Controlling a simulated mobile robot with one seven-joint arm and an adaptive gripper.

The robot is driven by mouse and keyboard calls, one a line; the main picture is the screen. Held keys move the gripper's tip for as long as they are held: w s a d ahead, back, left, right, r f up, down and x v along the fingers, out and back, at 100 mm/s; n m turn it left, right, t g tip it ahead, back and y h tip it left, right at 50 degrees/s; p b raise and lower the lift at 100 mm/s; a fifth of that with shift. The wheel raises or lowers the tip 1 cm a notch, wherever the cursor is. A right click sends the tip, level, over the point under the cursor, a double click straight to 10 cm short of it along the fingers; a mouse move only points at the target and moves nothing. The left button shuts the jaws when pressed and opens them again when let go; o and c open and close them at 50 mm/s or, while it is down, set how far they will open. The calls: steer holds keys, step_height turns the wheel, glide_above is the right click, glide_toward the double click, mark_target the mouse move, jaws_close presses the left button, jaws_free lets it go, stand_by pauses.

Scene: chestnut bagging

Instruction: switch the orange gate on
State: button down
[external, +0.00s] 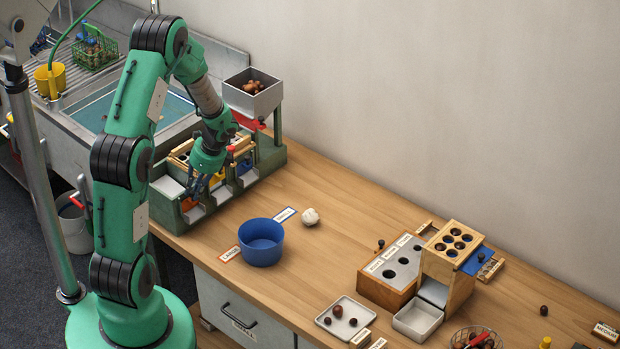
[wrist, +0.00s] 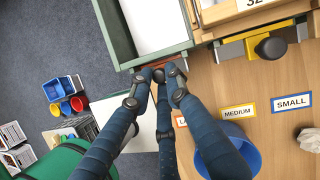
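A green sorting stand (external: 270,155) with wooden parts and white chutes is at the back left of the table. My gripper (external: 200,185) is at its front left end, pointing down. In the wrist view its blue fingers come together (wrist: 158,76) at the lower edge of a green-rimmed white chute (wrist: 118,30). A thin orange-red strip (wrist: 150,64), apparently the orange gate, shows behind the fingertips and is mostly covered. The fingertips look close together; whether a knob is between them is hidden. A yellow gate with a black knob (wrist: 270,47) is to the right.
A blue bowl (external: 261,243) stands on the table near the stand, with small labels and a white crumpled lump (external: 310,217) beside it. A grey hopper box (external: 252,92) of chestnuts tops the stand. A metal sink (external: 100,105) lies behind the arm.

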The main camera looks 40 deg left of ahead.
step_height(320, 180, up, 4)
steer(key=p, duration=0.3)
steer(key=shift+f, duration=0.2)
steer(key=shift+w, duration=0.1)
steer(key=c, duration=1.9)
jaws_free()
steer(key=shift+r, duration=0.1)
steer(key=shift+v, duration=5.9)
steer(key=shift+d, duration=0.1)
